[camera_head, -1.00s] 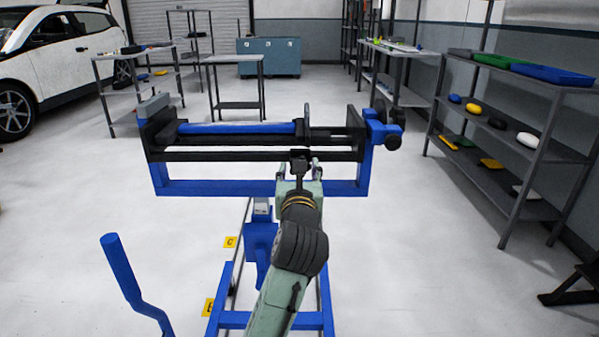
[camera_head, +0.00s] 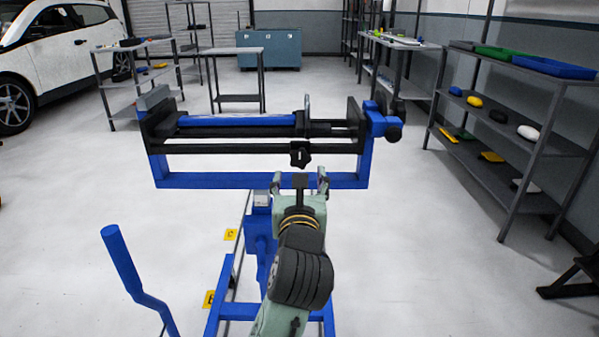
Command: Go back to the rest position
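My gripper (camera_head: 299,181) is in the middle of the head view, at the end of my pale green arm. Its two fingers stand apart with nothing between them. It is just in front of and below a black knob (camera_head: 300,154) on the front rail of the blue and black roll holder frame (camera_head: 215,181). A gap shows between the gripper and the knob. A blue roll (camera_head: 237,121) lies along the top left of the frame.
A blue bent handle (camera_head: 135,272) rises at the lower left. A shelf rack (camera_head: 492,183) with trays and small coloured items stands at the right. A small table (camera_head: 237,52) and a white car (camera_head: 62,50) are behind. The floor around is mostly clear.

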